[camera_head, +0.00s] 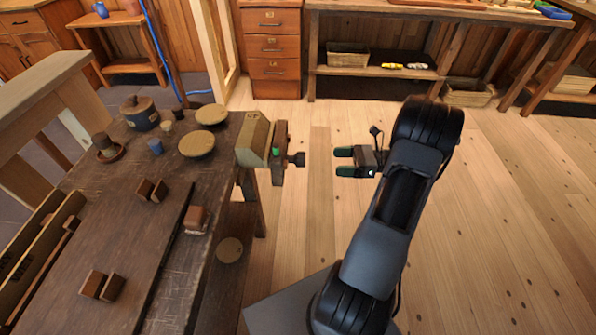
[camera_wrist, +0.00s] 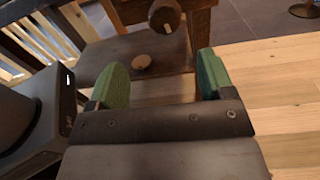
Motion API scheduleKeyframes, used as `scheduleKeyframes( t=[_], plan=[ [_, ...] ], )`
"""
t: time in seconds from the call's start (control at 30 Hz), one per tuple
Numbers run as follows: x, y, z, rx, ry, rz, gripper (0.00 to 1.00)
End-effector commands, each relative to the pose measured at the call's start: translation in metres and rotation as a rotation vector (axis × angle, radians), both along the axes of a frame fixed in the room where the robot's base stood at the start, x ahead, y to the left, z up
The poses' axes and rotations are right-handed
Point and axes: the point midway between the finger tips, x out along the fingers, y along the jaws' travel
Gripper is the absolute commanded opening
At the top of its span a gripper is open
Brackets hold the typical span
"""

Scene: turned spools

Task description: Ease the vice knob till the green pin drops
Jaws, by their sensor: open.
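The vice (camera_head: 257,141) is mounted at the right edge of the dark workbench (camera_head: 130,228). Its dark knob (camera_head: 297,160) sticks out to the right from the front jaw. In the wrist view the knob (camera_wrist: 164,17) is at the top, beyond and between my green-padded fingertips (camera_wrist: 162,76). The green pin is not visible there.
Round wooden discs (camera_head: 197,144), a lidded pot (camera_head: 140,113) and small wooden blocks (camera_head: 196,219) stand on the workbench. Another disc (camera_head: 230,250) lies lower, beside the bench, and shows in the wrist view (camera_wrist: 141,63). The floor around my arm is clear.

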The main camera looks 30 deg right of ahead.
Motion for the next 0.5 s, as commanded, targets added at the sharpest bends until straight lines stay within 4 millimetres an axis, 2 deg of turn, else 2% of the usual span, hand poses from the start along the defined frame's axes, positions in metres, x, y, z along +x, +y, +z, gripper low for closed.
scheduleKeyframes(
  t=[0.03, 0.17, 0.5],
  plan=[
    [0.000, -0.004, -0.007, 0.019, 0.001, -0.016, 0.75],
    [0.005, 0.001, -0.010, 0.042, 0.001, -0.032, 0.75],
    [0.037, 0.058, -0.010, 0.041, 0.000, -0.030, 0.75]
  ],
)
